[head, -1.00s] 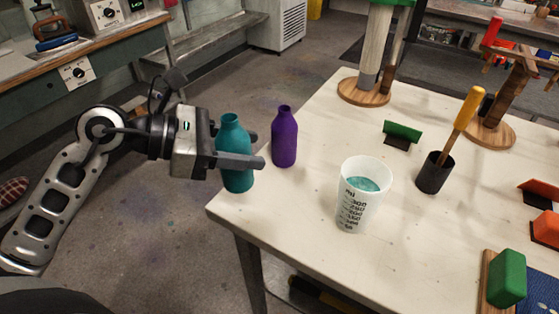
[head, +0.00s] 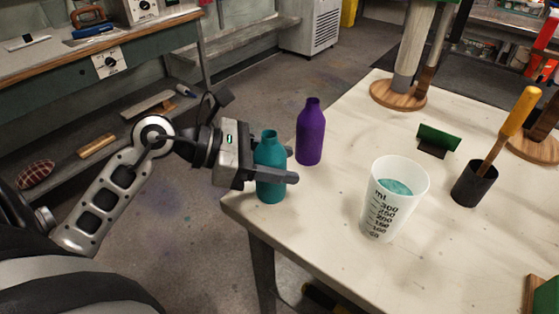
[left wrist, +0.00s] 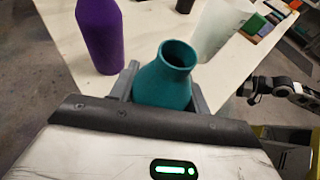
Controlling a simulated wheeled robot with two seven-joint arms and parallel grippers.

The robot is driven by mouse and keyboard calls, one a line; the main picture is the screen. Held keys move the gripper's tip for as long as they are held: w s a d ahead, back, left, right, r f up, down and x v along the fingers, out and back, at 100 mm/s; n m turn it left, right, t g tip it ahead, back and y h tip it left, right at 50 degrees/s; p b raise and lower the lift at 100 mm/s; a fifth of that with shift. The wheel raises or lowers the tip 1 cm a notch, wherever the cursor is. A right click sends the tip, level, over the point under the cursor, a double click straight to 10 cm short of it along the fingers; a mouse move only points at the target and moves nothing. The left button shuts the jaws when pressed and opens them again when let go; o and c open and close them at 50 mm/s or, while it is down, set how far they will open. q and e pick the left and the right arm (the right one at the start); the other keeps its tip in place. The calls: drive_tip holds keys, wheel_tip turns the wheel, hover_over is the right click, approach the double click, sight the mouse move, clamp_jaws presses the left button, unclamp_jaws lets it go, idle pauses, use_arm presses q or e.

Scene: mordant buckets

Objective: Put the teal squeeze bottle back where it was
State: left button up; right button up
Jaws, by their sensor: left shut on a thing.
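The teal squeeze bottle (head: 269,172) is upright at the near left corner of the white table (head: 330,262). My left gripper (head: 292,164) is shut on its body from the left, with a finger on each side. I cannot tell whether its base touches the table. In the left wrist view the bottle's open neck (left wrist: 176,60) shows between the fingers; its lower part is hidden. A purple bottle (head: 310,136) stands just behind it, apart from it. In the left wrist view, what seems to be my right gripper (left wrist: 248,92) shows at the right, too small to read.
A translucent measuring beaker (head: 392,205) with teal liquid stands right of the bottle. Behind it are a black cup (head: 474,186) with a yellow-handled tool, a green block (head: 440,138) and a wooden round base (head: 398,95). Bare tabletop lies between bottle and beaker.

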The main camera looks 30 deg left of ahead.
use_arm(q)
drive_tip(key=o, duration=1.1)
drive_tip(key=b+v, duration=0.1)
drive_tip(key=v, duration=1.1)
drive_tip(key=shift+b, duration=0.35)
drive_tip(key=shift+r, duration=0.1)
